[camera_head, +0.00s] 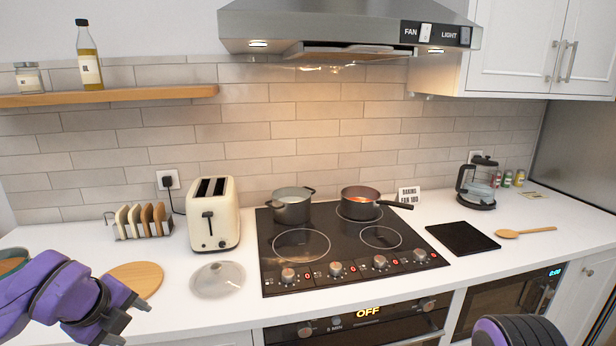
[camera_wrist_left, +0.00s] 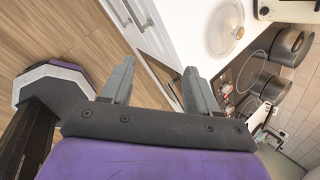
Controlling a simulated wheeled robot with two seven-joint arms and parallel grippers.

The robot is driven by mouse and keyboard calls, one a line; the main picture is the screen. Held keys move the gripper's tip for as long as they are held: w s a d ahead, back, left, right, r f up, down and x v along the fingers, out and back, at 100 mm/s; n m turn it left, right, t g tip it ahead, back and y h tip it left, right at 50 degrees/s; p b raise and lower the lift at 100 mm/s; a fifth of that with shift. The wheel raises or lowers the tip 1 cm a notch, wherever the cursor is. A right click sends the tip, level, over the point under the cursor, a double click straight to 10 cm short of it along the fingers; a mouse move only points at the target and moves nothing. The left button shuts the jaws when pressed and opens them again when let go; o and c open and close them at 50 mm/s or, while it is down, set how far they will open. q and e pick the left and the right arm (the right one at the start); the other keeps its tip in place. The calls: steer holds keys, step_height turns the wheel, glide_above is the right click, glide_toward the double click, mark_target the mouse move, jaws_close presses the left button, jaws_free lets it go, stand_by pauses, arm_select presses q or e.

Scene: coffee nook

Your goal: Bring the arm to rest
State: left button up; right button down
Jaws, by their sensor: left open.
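My left gripper (camera_head: 133,318) is at the lower left in the head view, at the counter's front edge. In the left wrist view its two grey fingers (camera_wrist_left: 156,85) stand apart with nothing between them. Below and beyond the fingers are the floor and the white cabinet fronts. A purple and black part of my own body shows at the bottom right of the head view. My right gripper does not show in either view.
A glass lid (camera_head: 218,279) and a round wooden board (camera_head: 135,279) lie near my left gripper. The toaster (camera_head: 213,214) stands behind them. The cooktop (camera_head: 340,240) bears a pot (camera_head: 292,209) and a pan (camera_head: 360,203).

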arm_select(q)
steer(key=d+f+m+t+y, duration=0.1)
steer(key=d+f+m+y, duration=0.1)
steer(key=f+m, duration=0.7)
steer(key=d+f+m+y, duration=0.25)
steer(key=f+m, duration=0.55)
steer(key=m, duration=0.4)
steer(key=s+d+f+m+h+b, duration=0.1)
steer(key=s+d+f+m+h, duration=0.1)
steer(key=s+f+m, duration=0.8)
steer(key=s+a+f+m+g+b, duration=0.1)
steer(key=s+a+f+m+g, duration=0.2)
steer(key=s+f+m, duration=0.8)
steer(key=s, duration=0.4)
steer(key=shift+s+f+g+y, duration=0.2)
steer(key=shift+f+g+y, duration=0.05)
steer(key=shift+g+y, duration=0.15)
